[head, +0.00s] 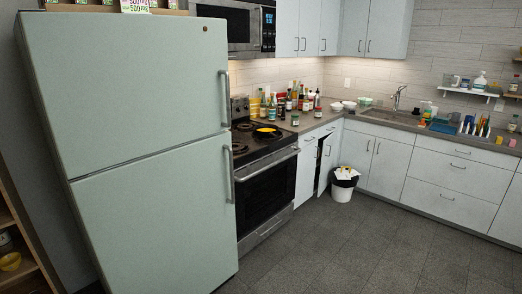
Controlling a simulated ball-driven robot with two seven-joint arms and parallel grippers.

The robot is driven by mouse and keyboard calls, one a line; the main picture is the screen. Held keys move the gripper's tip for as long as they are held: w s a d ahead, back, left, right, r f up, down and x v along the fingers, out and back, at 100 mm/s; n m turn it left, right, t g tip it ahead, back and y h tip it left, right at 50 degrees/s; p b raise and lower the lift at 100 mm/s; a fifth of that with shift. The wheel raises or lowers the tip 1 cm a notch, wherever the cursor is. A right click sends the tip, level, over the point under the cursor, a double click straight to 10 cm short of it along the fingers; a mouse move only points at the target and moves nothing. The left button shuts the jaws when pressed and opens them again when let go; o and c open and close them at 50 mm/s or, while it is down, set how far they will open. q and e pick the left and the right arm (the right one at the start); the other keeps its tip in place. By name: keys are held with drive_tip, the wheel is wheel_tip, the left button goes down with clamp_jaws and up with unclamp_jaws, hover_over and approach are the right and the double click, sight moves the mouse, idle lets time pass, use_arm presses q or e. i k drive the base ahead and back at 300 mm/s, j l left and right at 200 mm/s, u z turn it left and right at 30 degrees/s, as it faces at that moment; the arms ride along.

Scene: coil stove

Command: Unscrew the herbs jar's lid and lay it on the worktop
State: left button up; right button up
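Two small jars stand at the worktop's front edge right of the stove: a dark one with a pale lid (295,119) and another (318,112) a little farther right. They are too small to tell which is the herbs jar or to read a label. Several bottles and jars (290,101) crowd the worktop behind them. The grey worktop (337,115) runs to the corner. Neither of my grippers is in view.
A tall pale fridge (150,110) fills the left. The coil stove (265,160) bears a yellow pan (267,130). A cabinet door (325,160) right of the stove stands ajar. A white bin (343,188) stands on the floor. The dark floor (360,240) in front is clear.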

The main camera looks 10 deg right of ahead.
sight(295, 122)
drive_tip(key=i+l+z, duration=0.45)
drive_tip(key=i+z, duration=0.6)
drive_tip(key=i, duration=1.9)
drive_tip(key=i+l+u, duration=0.1)
drive_tip(key=i, duration=0.3)
drive_tip(key=i+l, duration=0.1)
drive_tip(key=i, duration=0.3)
drive_tip(key=i+l+u, duration=0.15)
drive_tip(key=i, duration=0.25)
drive_tip(key=i+l+u, duration=0.1)
drive_tip(key=i+u, duration=0.3)
drive_tip(key=i+l+u, duration=0.15)
drive_tip(key=u, duration=0.2)
drive_tip(key=i+l+u, duration=0.25)
drive_tip(key=u, duration=0.15)
drive_tip(key=i+l+u, duration=0.2)
drive_tip(key=l+u, duration=0.2)
